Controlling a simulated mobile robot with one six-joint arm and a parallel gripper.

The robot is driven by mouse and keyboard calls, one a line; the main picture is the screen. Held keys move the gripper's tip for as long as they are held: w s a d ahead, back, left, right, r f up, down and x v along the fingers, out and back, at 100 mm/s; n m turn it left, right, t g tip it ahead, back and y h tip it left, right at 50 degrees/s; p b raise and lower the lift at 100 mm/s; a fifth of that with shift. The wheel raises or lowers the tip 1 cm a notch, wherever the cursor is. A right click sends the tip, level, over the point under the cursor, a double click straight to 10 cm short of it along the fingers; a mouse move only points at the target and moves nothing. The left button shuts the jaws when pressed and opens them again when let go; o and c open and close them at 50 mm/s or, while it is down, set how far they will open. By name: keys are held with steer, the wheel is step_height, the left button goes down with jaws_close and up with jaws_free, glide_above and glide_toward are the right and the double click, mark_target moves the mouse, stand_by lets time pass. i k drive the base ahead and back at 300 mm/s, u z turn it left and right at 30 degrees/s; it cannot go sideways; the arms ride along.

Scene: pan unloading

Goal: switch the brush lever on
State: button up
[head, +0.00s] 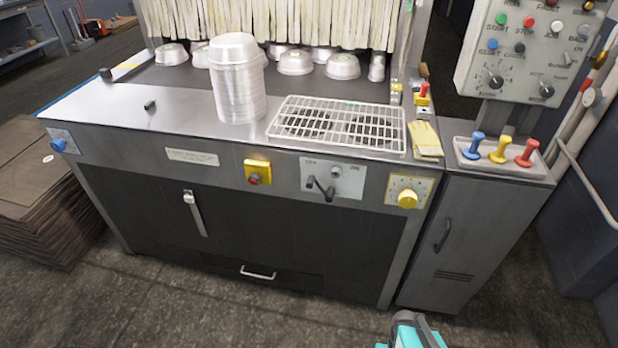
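A dark lever (320,188) sits on a light plate (346,180) on the machine's front, right of the yellow-framed red button. The plate's labels are too small to read, so I cannot tell if this is the brush lever or how it is set. Another lever with a pale knob (189,198) stands at the top of a slot in the dark front panel. Blue (473,146), yellow (501,150) and red (527,153) handles stand on the right cabinet. Only a teal and grey part of my arm shows at the bottom edge, well below these levers; no fingertips show.
A stack of metal pans (238,85) and a wire rack (338,125) stand on the machine's top (180,122). Loose pans lie before the strip curtain (275,20). A yellow dial (407,199) is right of the plate. The floor (190,305) in front is clear.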

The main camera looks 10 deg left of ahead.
mark_target(330, 193)
steer(key=u, duration=0.45)
steer(key=k, duration=1.35)
steer(key=u, duration=0.45)
steer(key=i, duration=1.1)
steer(key=u, duration=0.75)
steer(key=i, duration=0.4)
steer(key=u, duration=0.3)
